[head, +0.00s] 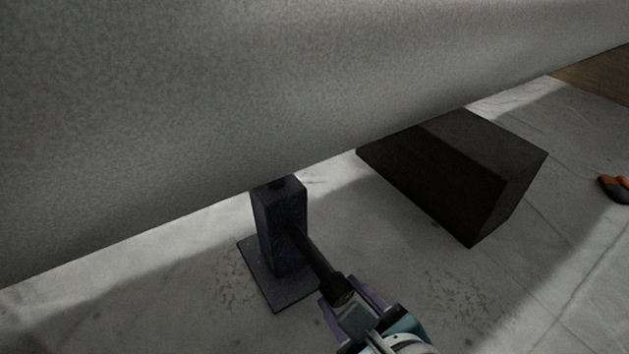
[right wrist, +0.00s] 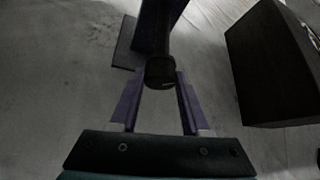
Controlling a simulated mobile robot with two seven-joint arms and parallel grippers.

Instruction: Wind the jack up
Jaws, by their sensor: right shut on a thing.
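The jack (head: 280,232) is a dark upright post on a flat square base plate on the floor, under the edge of a large grey body. A dark crank handle (head: 318,264) sticks out of its side toward me. My right gripper (head: 346,300) is shut on the handle's near end. In the right wrist view the handle's round end (right wrist: 160,72) sits between the two purple fingers, with the jack's post (right wrist: 158,25) behind it. The jack's top is close to the grey body; I cannot tell if they touch. My left gripper is not in view.
The large grey body (head: 300,80) hangs low across the top of the head view. A dark block (head: 455,175) stands on the floor to the right of the jack. An orange and black object (head: 614,189) lies at the far right. The sheeted floor between is clear.

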